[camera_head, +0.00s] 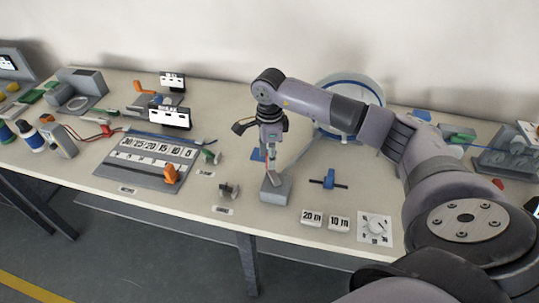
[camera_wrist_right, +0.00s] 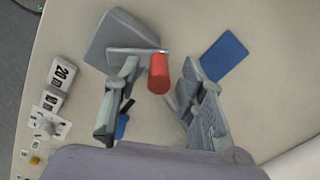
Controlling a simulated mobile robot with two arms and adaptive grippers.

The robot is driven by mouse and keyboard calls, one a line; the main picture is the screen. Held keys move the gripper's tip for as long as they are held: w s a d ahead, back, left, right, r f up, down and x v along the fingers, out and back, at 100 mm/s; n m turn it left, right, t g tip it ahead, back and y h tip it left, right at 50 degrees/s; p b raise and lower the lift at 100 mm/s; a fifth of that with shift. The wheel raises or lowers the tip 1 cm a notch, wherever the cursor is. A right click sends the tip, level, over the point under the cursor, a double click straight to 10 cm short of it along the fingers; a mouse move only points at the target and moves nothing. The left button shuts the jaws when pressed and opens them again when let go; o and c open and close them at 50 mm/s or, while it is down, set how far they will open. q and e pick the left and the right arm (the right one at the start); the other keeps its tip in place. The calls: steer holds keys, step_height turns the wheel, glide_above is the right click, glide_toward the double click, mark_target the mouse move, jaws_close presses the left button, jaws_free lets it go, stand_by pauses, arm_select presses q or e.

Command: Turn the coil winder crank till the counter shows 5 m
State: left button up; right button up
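The crank is a grey block (camera_head: 276,190) near the table's front edge, with a metal arm and a red handle. In the right wrist view the block (camera_wrist_right: 112,38) is at the upper left, and the red handle (camera_wrist_right: 158,73) shows between the fingers. My right gripper (camera_wrist_right: 160,72) is open, its fingers apart on both sides of the handle; I cannot tell whether either touches it. In the head view this gripper (camera_head: 269,165) is directly above the block and partly hides the handle. A large reel with a blue ring (camera_head: 349,82) stands behind my right arm. My left gripper is not in view.
A blue-handled part (camera_head: 329,181), cards marked 20 m (camera_head: 311,218) and 10 m (camera_head: 339,223), and a dial plate (camera_head: 375,228) lie right of the crank. A numbered grey board (camera_head: 150,157) is left, with a white display (camera_head: 170,117) behind it. A small clamp (camera_head: 229,190) stands close left.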

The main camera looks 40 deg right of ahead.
steer(key=shift+f, duration=0.1)
step_height(320, 180, up, 12)
stand_by(0.6)
stand_by(1.8)
